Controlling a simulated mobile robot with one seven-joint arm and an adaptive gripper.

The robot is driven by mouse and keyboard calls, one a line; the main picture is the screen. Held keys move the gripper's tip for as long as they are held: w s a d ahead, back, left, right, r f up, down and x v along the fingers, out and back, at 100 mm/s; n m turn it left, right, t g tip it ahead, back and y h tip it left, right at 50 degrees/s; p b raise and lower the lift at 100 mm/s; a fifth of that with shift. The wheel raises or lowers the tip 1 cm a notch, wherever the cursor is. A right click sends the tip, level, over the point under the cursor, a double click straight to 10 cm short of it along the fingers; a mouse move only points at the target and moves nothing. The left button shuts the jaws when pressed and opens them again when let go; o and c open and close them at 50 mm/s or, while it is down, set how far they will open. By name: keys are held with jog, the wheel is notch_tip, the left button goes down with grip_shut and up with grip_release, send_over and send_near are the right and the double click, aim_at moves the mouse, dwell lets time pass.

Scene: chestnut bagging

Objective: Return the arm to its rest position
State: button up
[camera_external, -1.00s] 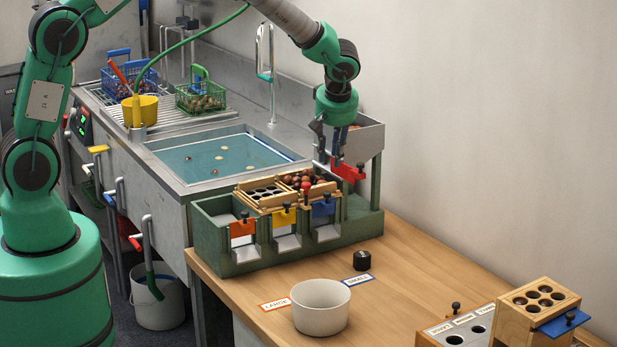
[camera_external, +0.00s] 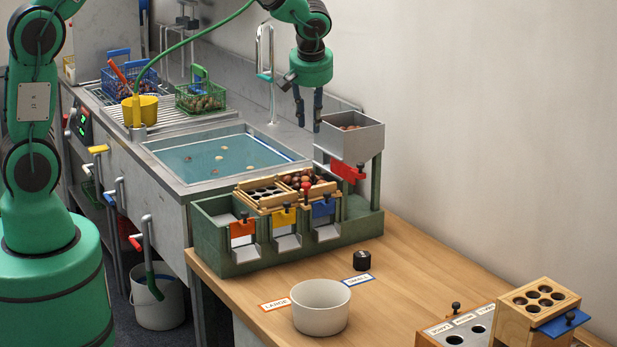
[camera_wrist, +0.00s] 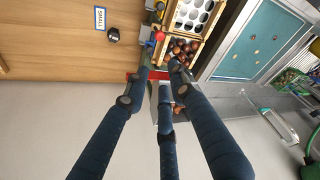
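My arm reaches in from the top of the external view. My gripper (camera_external: 309,108) hangs with its dark fingers pointing down, above and to the left of the metal hopper (camera_external: 350,140). The hopper holds some brown chestnuts. In the wrist view my dark blue fingers (camera_wrist: 160,90) are spread apart with nothing held between them. Past the fingertips lie the chestnuts (camera_wrist: 182,49) in the wooden sorting tray, and part of the hopper behind the fingers.
The green sorting stand (camera_external: 225,265) with red, yellow and blue gates is below my gripper. The water basin (camera_external: 220,155) and a tall tap (camera_external: 266,75) are to its left. A white bowl (camera_external: 321,308) and wooden block (camera_external: 535,305) stand on the table.

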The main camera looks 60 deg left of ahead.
jog(key=s+d+r+m+t+h, duration=0.1)
jog(key=s+r+m, duration=0.2)
jog(key=s+r, duration=0.6)
jog(key=s+r+m+t+h, duration=0.1)
jog(key=s+r+m, duration=0.1)
jog(key=s+r, duration=0.65)
jog(key=s+d+m, duration=0.1)
jog(key=s+m, duration=0.2)
jog(key=s, duration=0.9)
jog(key=s+d+f+m+t+h+b, duration=0.1)
jog(key=s+d+m, duration=0.1)
jog(key=s, duration=1)
jog(key=shift+s+m+h+b, duration=0.2)
jog(key=shift+m+h+b, duration=0.1)
jog(key=shift+m, duration=0.4)
